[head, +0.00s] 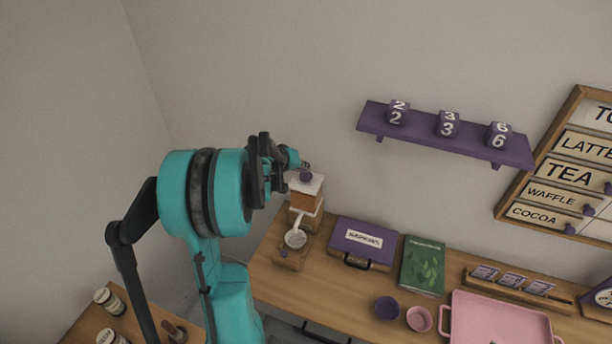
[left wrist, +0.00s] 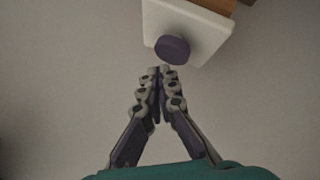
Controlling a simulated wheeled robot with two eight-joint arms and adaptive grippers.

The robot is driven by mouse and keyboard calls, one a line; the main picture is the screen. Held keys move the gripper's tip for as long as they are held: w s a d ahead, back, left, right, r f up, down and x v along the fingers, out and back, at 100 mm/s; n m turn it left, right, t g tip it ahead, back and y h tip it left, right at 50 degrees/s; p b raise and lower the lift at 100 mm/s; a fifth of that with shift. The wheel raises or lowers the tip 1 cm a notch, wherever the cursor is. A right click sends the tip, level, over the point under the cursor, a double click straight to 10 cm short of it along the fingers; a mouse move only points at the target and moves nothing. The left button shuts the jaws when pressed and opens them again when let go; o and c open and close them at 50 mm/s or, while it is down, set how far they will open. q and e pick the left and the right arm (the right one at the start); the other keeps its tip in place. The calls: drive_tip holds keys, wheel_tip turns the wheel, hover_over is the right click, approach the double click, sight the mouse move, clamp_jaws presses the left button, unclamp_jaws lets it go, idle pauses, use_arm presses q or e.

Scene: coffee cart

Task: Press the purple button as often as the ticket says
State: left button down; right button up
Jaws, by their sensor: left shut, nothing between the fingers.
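A grinder-like wooden machine (head: 306,201) with a white top stands at the back left of the counter. A purple round knob (head: 306,176) sits on its white top and also shows in the left wrist view (left wrist: 173,49). A small purple button (head: 284,254) is on the front of its base. My left gripper (head: 300,164) is shut and empty, close by the knob; in the left wrist view its fingertips (left wrist: 159,72) appear just below the knob, and contact cannot be told. No ticket can be read clearly. My right gripper is not in view.
A purple case (head: 362,241), a green book (head: 423,264), two small cups (head: 387,307) and a pink tray (head: 447,318) are on the counter. A wooden holder (head: 515,288) has purple cards. A purple shelf (head: 440,133) bears number cubes; a menu board (head: 505,205) hangs right.

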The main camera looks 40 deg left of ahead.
sight(304, 176)
use_arm(q)
drive_tip(key=shift+f, duration=0.15)
idle(0.8)
drive_tip(key=shift+f+b, duration=0.3)
drive_tip(key=shift+b, duration=0.15)
drive_tip(key=shift+f+b, duration=0.75)
drive_tip(key=shift+f, duration=0.05)
idle(0.6)
idle(0.4)
drive_tip(key=shift+r+p, duration=0.85)
drive_tip(key=shift+r, duration=0.4)
drive_tip(key=shift+r+p, duration=1.7)
drive_tip(key=shift+r, duration=0.85)
